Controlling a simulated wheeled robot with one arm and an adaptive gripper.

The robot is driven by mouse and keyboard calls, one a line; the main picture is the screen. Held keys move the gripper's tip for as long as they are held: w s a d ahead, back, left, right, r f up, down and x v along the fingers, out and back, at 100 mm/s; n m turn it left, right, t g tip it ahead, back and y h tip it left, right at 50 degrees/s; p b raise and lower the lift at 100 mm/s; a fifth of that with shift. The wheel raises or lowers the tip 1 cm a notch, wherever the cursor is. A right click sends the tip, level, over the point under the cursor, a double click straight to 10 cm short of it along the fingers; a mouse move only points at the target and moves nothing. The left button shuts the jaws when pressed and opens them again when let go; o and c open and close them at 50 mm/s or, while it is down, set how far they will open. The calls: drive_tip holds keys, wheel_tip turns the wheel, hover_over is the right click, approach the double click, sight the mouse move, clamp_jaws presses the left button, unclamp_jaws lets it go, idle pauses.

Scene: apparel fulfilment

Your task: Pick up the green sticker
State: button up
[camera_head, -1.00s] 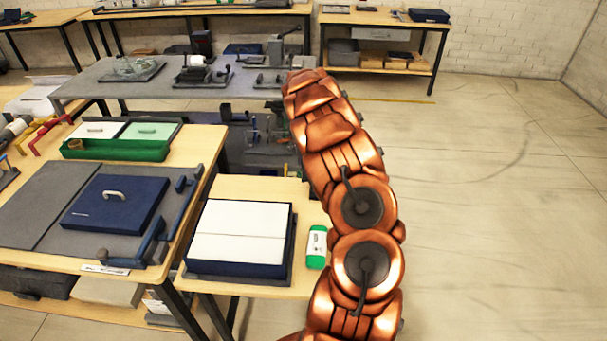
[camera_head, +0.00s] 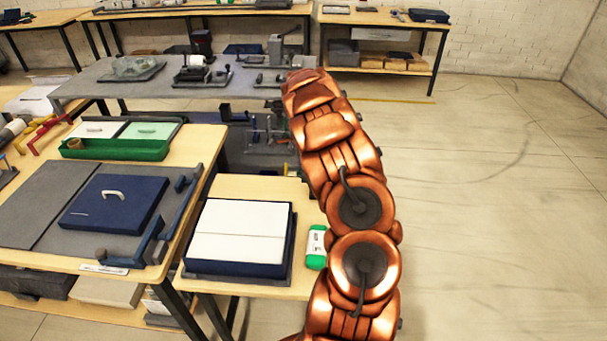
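A light green sheet (camera_head: 150,131), which looks like the green sticker, lies flat in the right half of a green tray (camera_head: 115,154) on the left wooden table. A small dark shape sits on top of it. A white sheet (camera_head: 96,130) lies beside it in the left half. My copper-coloured arm rises through the middle of the picture, well to the right of the tray. My gripper cannot be made out; the arm's far end shows no fingers, so its state is not seen.
A dark blue box with white top panels (camera_head: 238,232) and a white-and-green item (camera_head: 316,246) stand on the low table close left of my arm. A blue case (camera_head: 112,204) lies on the left table. A grey bench (camera_head: 120,86) holds tools behind. The right floor is clear.

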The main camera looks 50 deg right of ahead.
drive_tip(key=c, duration=0.7)
drive_tip(key=shift+r+p, duration=0.35)
drive_tip(key=shift+r+b, duration=0.8)
drive_tip(key=shift+r, duration=0.45)
drive_tip(key=shift+a+r, duration=0.1)
drive_tip(key=shift+r, duration=0.3)
drive_tip(key=a+b, duration=0.1)
drive_tip(key=a, duration=0.4)
drive_tip(key=a+r+b, duration=0.1)
drive_tip(key=a+b, duration=0.1)
drive_tip(key=a, duration=0.3)
drive_tip(key=s+a+b, duration=0.1)
drive_tip(key=a, duration=0.4)
drive_tip(key=shift+s+a+r, duration=0.1)
drive_tip(key=shift+a+r, duration=0.1)
drive_tip(key=shift+s+r, duration=0.15)
drive_tip(key=shift+r, duration=0.2)
drive_tip(key=shift+s+d+r+p, duration=0.25)
drive_tip(key=shift+s+r+p, duration=0.1)
drive_tip(key=shift+r, duration=0.4)
drive_tip(key=shift+s+d+r+p, duration=0.25)
drive_tip(key=shift+s+d+r, duration=0.1)
drive_tip(key=shift+r, duration=0.35)
drive_tip(key=shift+s+d+r+p, duration=0.2)
drive_tip(key=shift+s+r+p, duration=0.15)
drive_tip(key=shift+r, duration=0.4)
drive_tip(key=shift+a, duration=0.1)
